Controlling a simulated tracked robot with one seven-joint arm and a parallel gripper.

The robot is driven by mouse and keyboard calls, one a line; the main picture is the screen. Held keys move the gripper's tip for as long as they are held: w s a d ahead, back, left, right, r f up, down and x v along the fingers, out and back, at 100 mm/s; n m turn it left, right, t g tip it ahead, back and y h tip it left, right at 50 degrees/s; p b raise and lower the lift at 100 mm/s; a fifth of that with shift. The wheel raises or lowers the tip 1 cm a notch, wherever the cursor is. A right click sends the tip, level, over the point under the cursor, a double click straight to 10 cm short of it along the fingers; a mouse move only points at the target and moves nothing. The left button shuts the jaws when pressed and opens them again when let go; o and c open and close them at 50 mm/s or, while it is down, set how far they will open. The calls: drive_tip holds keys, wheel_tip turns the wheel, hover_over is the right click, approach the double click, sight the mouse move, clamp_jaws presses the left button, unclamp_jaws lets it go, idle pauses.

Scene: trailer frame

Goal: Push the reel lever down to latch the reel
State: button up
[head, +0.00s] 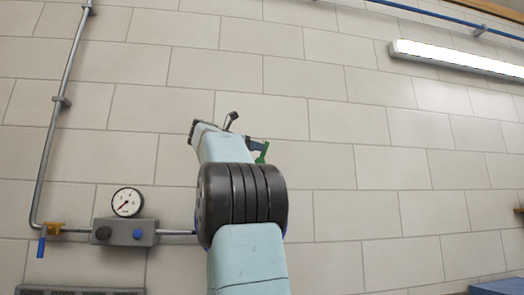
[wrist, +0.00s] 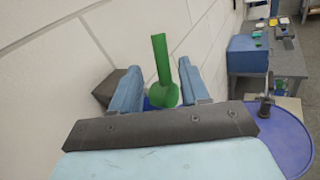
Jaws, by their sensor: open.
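A green lever (wrist: 161,58) with a rounded lower end stands nearly upright in the wrist view. I take it for the reel lever. My gripper (wrist: 160,70) is open, with one blue finger to the left of the lever and one to the right. Gaps show between the lever and both fingers. The lever's lower mount is hidden behind the dark gripper body. In the head view my gripper is small and mostly hidden by my arm, with a green piece (head: 262,153) beside it. I cannot make out the reel for certain.
A pale block wall (head: 370,150) stands close behind. A gauge (head: 126,202), grey box (head: 124,232) and pipe (head: 62,110) are on it at left. A dark block (wrist: 118,87) sits left of my gripper. A blue disc (wrist: 285,135) and grey bench (wrist: 288,62) are at right.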

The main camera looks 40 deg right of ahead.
sight(263, 154)
drive_tip(key=shift+d, duration=2.65)
clamp_jaws()
